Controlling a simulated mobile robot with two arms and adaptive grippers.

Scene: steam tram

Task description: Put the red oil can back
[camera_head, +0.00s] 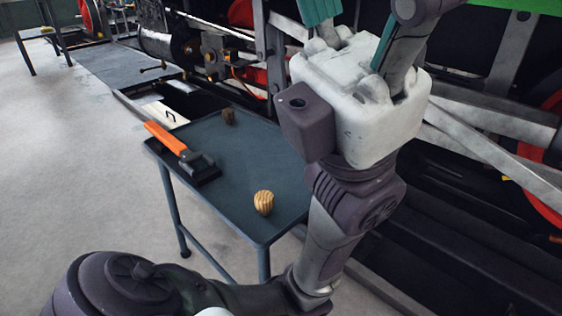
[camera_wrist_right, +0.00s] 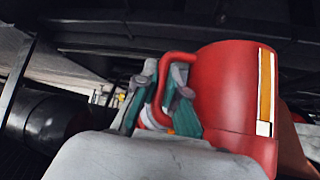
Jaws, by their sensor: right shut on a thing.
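The red oil can (camera_wrist_right: 232,95), a red cylinder with an orange and white stripe, fills the right side of the right wrist view. Its curved red handle runs between the teal fingers of my right gripper (camera_wrist_right: 160,108), which is shut on it. The can's base is cut off by the gripper body and frame edge. I do not see the can or the right gripper in the head view. My left gripper (camera_head: 352,24) is at the top of the head view, its teal fingers apart with nothing seen between them; the fingertips are partly cut off.
Dark machinery and grey rods (camera_head: 495,120) lie close behind my left arm. Pale open floor (camera_head: 70,150) is on the left.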

